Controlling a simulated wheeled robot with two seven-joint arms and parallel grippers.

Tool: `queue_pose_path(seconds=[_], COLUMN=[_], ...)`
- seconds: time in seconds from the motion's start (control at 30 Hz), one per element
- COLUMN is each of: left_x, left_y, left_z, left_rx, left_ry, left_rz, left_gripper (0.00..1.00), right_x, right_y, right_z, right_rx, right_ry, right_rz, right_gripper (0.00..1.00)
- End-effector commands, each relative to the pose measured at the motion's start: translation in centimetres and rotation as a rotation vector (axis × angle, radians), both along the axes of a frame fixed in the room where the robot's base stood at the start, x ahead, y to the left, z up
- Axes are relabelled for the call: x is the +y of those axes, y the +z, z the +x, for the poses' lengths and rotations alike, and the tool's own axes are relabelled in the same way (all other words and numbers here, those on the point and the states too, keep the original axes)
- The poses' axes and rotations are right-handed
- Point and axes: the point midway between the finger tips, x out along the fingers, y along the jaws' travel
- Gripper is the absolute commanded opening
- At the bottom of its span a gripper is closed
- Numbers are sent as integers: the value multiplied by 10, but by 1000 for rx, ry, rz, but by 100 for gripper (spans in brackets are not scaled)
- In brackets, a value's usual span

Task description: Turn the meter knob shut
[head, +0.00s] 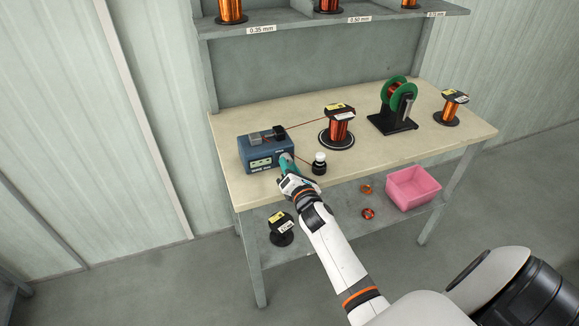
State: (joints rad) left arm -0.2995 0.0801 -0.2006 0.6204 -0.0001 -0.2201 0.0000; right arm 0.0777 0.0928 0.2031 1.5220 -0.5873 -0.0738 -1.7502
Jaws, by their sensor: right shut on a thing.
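The blue meter box (258,156) sits at the left end of the bench top, with a small greenish display on its front face and a dark clamp on top. My right gripper (286,162) reaches up to the right end of the meter's front face. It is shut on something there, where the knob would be. The gripper's fingers hide the knob, so I cannot see its turn. My left gripper does not show.
A copper wire runs from the meter to a spool (341,128). A small dark bottle with a white cap (319,163) stands close right of my gripper. A green reel on a stand (396,108) and another spool (450,108) stand further right. A pink bin (414,188) sits on the lower shelf.

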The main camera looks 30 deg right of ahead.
Motion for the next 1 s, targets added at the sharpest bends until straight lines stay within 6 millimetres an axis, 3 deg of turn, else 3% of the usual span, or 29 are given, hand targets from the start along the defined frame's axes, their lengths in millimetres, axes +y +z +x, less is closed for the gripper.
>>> queue_pose_path(seconds=[1.0], left_x=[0], left_y=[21], left_z=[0], left_rx=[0], left_ry=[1], left_rz=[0], left_gripper=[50], right_x=[0], right_y=[3], right_z=[0], right_rx=[-225], right_ry=[-2], right_rz=[943], right_gripper=[6])
